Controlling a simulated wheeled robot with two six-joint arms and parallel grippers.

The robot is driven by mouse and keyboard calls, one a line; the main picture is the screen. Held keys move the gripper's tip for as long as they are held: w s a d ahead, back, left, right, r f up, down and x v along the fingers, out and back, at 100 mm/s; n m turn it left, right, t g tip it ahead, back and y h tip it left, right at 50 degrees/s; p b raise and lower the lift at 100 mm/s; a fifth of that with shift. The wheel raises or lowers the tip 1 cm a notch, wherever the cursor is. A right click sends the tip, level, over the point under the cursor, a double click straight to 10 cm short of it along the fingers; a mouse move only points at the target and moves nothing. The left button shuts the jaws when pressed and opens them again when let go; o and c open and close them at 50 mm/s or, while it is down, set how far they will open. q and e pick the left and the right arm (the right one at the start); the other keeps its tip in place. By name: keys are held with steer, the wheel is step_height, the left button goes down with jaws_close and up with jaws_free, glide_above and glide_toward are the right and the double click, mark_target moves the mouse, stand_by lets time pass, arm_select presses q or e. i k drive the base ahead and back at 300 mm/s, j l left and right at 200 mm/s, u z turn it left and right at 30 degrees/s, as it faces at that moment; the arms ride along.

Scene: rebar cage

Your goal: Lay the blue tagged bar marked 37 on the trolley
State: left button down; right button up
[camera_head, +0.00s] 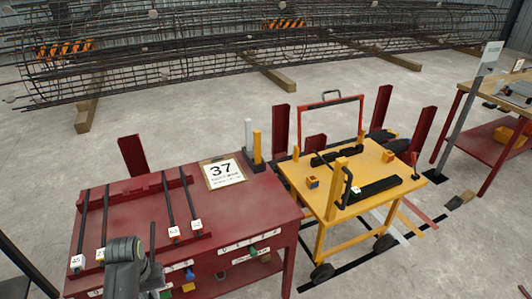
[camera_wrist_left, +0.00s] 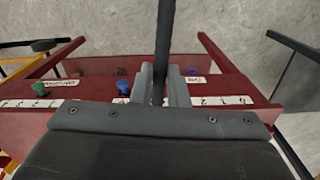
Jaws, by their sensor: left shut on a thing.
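My left gripper (camera_wrist_left: 162,88) is shut on a dark bar (camera_wrist_left: 166,38), which runs up out of the left wrist view between the two fingers. In the head view, part of my left arm (camera_head: 125,262) shows at the red table's front. A short piece of dark bar (camera_head: 153,238) stands up beside it. I cannot see a tag, its colour or its number on the held bar. A card (camera_head: 222,172) marked 37 lies on the red table. The yellow trolley (camera_head: 320,198) stands right of the table. My right gripper is not in view.
Several dark bars with white tags, one marked 45 (camera_head: 77,262), lie on the red table (camera_head: 130,188). The trolley carries black blocks (camera_head: 378,188) and a yellow upright (camera_head: 338,178). Red posts surround it. A rebar cage (camera_head: 220,45) lies behind on timbers.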

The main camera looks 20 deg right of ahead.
mark_target(370, 162)
steer(key=z, duration=1.4)
steer(key=i+z, duration=0.15)
steer(key=z, duration=1.2)
steer(key=i+j+z, duration=0.1)
steer(key=i+j, duration=1.2)
steer(key=i, duration=0.35)
steer(key=i+j, duration=0.15)
steer(key=i, duration=0.25)
steer(key=i+j, duration=0.1)
steer(key=i, duration=0.35)
steer(key=i+u, duration=0.1)
steer(key=u, duration=0.3)
steer(key=i+u, duration=0.1)
steer(key=u, duration=0.3)
steer(key=i+l+u, duration=0.1)
steer(key=u, duration=0.25)
steer(key=j+u, duration=0.15)
steer(key=u, duration=0.2)
steer(key=i+j+u, duration=0.1)
steer(key=u, duration=0.25)
